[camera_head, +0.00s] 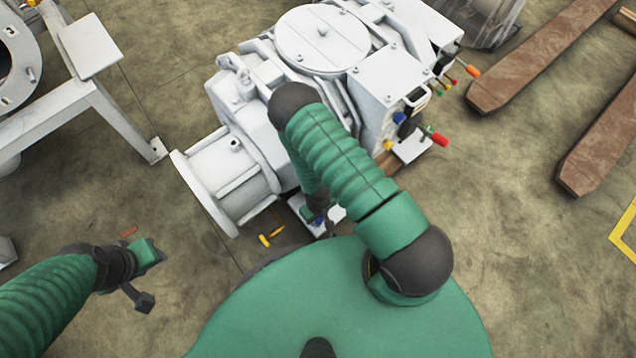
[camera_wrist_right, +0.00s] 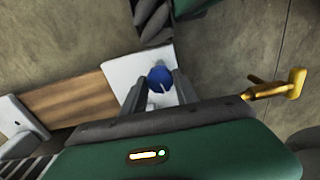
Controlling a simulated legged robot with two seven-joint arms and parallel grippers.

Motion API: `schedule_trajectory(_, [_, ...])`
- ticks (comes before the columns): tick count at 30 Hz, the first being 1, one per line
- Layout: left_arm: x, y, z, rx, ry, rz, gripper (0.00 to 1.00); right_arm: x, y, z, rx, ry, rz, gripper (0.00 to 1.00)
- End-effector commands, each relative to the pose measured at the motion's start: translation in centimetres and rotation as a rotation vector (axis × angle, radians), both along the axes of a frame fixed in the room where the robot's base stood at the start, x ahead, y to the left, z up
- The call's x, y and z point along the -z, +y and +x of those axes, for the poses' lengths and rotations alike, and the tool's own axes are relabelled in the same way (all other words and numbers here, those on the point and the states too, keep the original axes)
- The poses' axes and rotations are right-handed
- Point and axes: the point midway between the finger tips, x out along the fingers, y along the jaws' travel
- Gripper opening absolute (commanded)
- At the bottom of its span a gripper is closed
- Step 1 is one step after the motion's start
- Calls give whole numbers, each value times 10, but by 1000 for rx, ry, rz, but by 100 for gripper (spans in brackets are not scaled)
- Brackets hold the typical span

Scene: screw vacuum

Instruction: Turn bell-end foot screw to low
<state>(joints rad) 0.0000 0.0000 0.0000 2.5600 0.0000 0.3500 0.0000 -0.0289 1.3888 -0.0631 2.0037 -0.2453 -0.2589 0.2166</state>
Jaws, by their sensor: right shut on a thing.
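A blue screw knob (camera_wrist_right: 159,79) sits over a white foot plate (camera_wrist_right: 128,78) in the right wrist view. My right gripper (camera_wrist_right: 160,92) has one finger on each side of the knob and is shut on it. In the head view my right arm hides most of this gripper, and only a bit of blue shows by the white foot plate (camera_head: 338,212). The grey-white machine's flanged bell end (camera_head: 205,195) is left of that foot. My left gripper (camera_head: 147,277) hangs over the floor at the lower left, away from the machine; its finger opening is unclear.
A yellow-handled part (camera_head: 270,238) sticks out below the bell end; a yellow handle also shows in the wrist view (camera_wrist_right: 280,90). A red handle (camera_head: 438,139) is on the machine's right side. A white stand (camera_head: 110,115) is at left, wooden beams (camera_head: 545,55) at right.

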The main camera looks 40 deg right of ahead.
Motion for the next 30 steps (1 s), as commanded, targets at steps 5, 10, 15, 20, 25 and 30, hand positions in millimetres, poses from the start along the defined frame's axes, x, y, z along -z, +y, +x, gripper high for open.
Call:
schedule_trajectory(5, [-18, 0, 0, 0, 0, 0, 36, -4, 0, -1, -168, 1, 0, 0])
schedule_trajectory(10, [-29, 0, 0, 0, 0, 0, 36, -4, 0, -1, -329, 2, 0, 0])
schedule_trajectory(15, [-39, 0, 0, 0, 0, 0, 36, -3, 0, -1, -485, 1, 0, 0])
schedule_trajectory(20, [-46, 0, 0, 0, 0, 0, 36, -3, 0, 0, -615, 1, 1, 0])
schedule_trajectory(25, [-52, 0, 0, 0, 0, 0, 36, -2, 0, 0, -722, 0, 1, 0])
schedule_trajectory(30, [-55, 0, 0, 0, 0, 0, 36, -1, 0, 0, -793, 0, 1, 0])
